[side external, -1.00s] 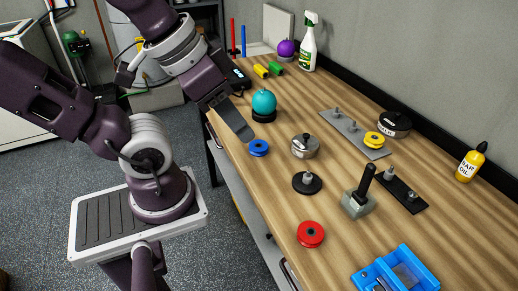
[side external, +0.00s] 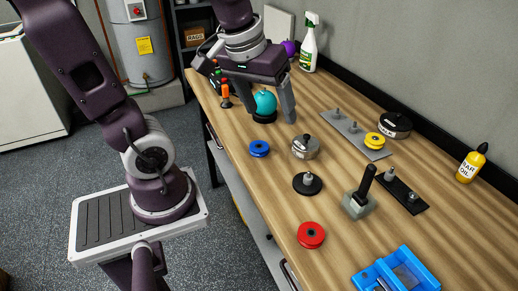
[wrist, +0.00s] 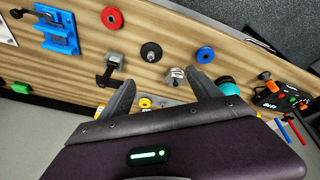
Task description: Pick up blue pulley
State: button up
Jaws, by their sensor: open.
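In the wrist view the blue pulley (wrist: 205,55) is near the upper middle, beyond my right fingertip. My gripper (side external: 266,118) is open and empty. It hangs above the bench around the teal ball, with its fingers pointing down and apart. In the wrist view my gripper (wrist: 162,88) shows both fingers spread, and the blue pulley is outside them.
A red pulley (side external: 311,235), black disc (side external: 307,183), yellow pulley (side external: 375,140) and blue vise (side external: 398,272) are also on the bench (side external: 255,192).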

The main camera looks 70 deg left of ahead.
jog(key=w+a+f+n+g, duration=0.1)
jog(key=w+a+f+n, duration=0.3)
jog(key=a, duration=0.1)
jog(key=n+g+y, duration=0.1)
jog(key=n+g, duration=0.2)
jog(key=n, duration=0.4)
send_over(259, 143)
jog(key=s+d, duration=0.1)
jog(key=d, duration=0.1)
notch_tip(259, 143, down, 14)
jog(key=shift+d+r, duration=0.1)
jog(key=f, duration=0.6)
jog(key=shift+w+a+f, duration=0.1)
jog(key=shift+w+a, duration=0.1)
jog(key=shift+a, duration=0.05)
jog(key=c, duration=1.5)
jog(key=shift+o, duration=0.2)
notch_tip(259, 143, up, 15)
jog(key=shift+f, duration=0.2)
jog(key=shift+d, duration=0.1)
